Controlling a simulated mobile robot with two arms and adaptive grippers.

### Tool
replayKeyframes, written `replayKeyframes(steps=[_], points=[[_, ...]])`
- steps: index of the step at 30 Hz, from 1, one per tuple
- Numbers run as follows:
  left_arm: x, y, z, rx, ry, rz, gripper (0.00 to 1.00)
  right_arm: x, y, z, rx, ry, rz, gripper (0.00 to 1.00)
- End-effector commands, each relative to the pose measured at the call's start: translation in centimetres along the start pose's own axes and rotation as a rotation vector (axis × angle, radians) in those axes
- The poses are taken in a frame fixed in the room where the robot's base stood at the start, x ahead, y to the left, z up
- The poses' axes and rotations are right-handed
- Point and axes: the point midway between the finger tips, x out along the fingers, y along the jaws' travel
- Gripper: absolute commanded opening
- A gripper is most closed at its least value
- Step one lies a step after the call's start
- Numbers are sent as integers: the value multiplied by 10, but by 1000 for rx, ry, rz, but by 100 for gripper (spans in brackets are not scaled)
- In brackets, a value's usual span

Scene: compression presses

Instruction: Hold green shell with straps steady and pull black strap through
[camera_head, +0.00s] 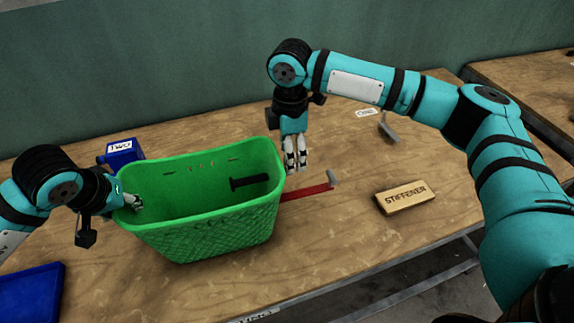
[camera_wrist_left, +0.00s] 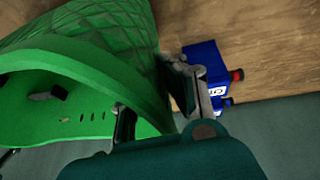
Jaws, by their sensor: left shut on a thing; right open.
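The green shell (camera_head: 215,230) is an open basket-like tub with slots in its back wall, upright on the wooden table. A black strap (camera_head: 250,181) shows inside it, at the right part of the back wall. My left gripper (camera_head: 132,200) is shut on the shell's left rim; the left wrist view also shows the green shell (camera_wrist_left: 95,70) between its fingers. My right gripper (camera_head: 295,165) is open and empty, pointing down just behind and right of the shell's right end.
A wooden block marked STIFFENER (camera_head: 404,197) lies at the right. A blue tray (camera_head: 30,293) is at the front left. A grey strap piece (camera_head: 388,127) lies at the back right.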

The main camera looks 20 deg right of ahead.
Motion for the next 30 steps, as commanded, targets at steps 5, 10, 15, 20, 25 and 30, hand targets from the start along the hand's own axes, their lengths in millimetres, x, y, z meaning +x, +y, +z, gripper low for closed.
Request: replayKeyframes(steps=[5,10,15,20,25,30], points=[[0,0,0,1,0,1,0,17,0,0,1,0,0,58],[0,0,0,1,0,1,0,24,0,0,1,0,1,58],[0,0,0,1,0,1,0,25,0,0,1,0,1,58],[0,0,0,1,0,1,0,24,0,0,1,0,1,50],[0,0,0,1,0,1,0,24,0,0,1,0,1,28],[0,0,0,1,0,1,0,24,0,0,1,0,1,5]])
